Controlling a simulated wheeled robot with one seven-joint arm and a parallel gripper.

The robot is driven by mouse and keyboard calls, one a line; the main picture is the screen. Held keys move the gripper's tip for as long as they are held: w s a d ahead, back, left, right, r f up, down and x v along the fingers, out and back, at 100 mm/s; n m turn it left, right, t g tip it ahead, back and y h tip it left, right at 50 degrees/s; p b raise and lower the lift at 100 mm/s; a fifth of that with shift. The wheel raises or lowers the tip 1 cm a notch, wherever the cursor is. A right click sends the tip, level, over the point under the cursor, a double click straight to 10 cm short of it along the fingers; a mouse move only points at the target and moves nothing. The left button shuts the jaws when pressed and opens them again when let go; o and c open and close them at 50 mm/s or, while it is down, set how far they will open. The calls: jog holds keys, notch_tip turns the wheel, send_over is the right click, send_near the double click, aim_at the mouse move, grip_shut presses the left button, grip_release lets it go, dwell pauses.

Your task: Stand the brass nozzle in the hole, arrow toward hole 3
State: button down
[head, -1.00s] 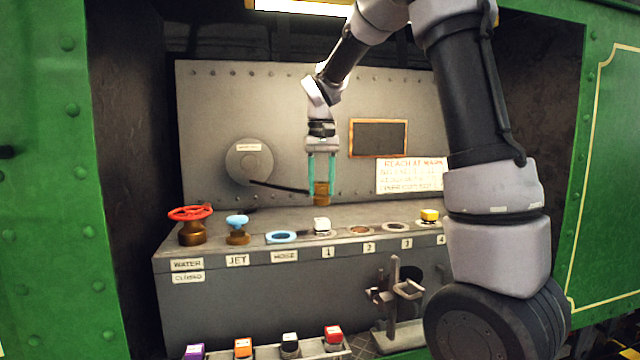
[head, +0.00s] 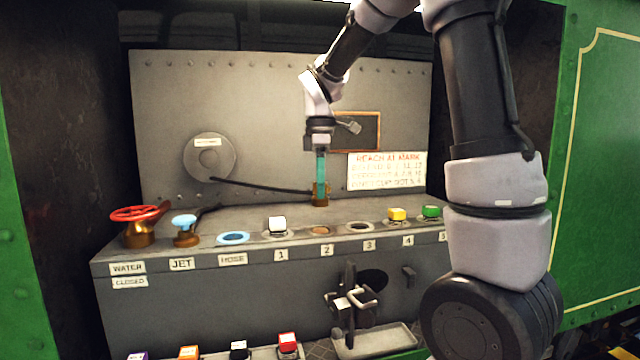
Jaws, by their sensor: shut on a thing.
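My gripper (head: 320,182) has teal fingers pointing down and shut on the brass nozzle (head: 320,200). It holds the nozzle upright, seen in front of the back panel above the bench top. The fingers overlap in this view. I cannot make out an arrow on the nozzle. Hole 2 (head: 320,231) has a brown inside and shows no block. Hole 3 (head: 359,227) is a dark ring that looks empty. The nozzle appears above and behind hole 2; I cannot tell its exact height.
A white block (head: 277,224) is at 1, a yellow one (head: 397,214) at 4, a green one (head: 431,211) near 5. A blue ring (head: 233,238) marks HOSE. A red wheel (head: 136,214) and blue-topped valve (head: 185,224) stand left. A dark line (head: 262,186) runs from the round disc to the nozzle.

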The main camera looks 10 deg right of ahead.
aim_at(320, 202)
jog(key=shift+f, duration=3.4)
grip_release()
jog(key=shift+r, duration=0.25)
jog(key=shift+r, duration=0.95)
